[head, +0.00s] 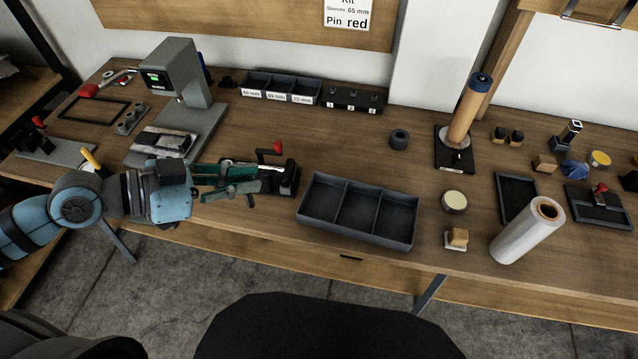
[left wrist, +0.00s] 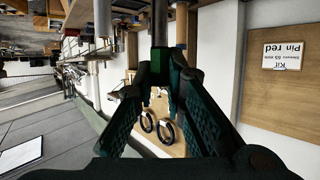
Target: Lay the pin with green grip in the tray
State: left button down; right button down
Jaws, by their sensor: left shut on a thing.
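My left gripper (head: 258,180) reaches in from the left over the workbench, left of the dark three-compartment tray (head: 308,208). In the left wrist view its dark green fingers (left wrist: 160,68) close on a grey rod-like thing (left wrist: 160,22), which sticks out beyond the fingertips. The tray's compartments look empty. My right gripper is not in view.
A black fixture with a red knob (head: 277,148) is close to the left fingertips. A grey machine (head: 180,75), labelled bins (head: 275,96) and an upright wooden roller (head: 468,105) stand behind.

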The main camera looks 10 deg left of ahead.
aim_at(358, 213)
jog(key=u, duration=0.9)
jog(key=k, duration=1.1)
jog(key=z, duration=1.6)
jog(key=i, duration=0.5)
jog(key=z, duration=0.05)
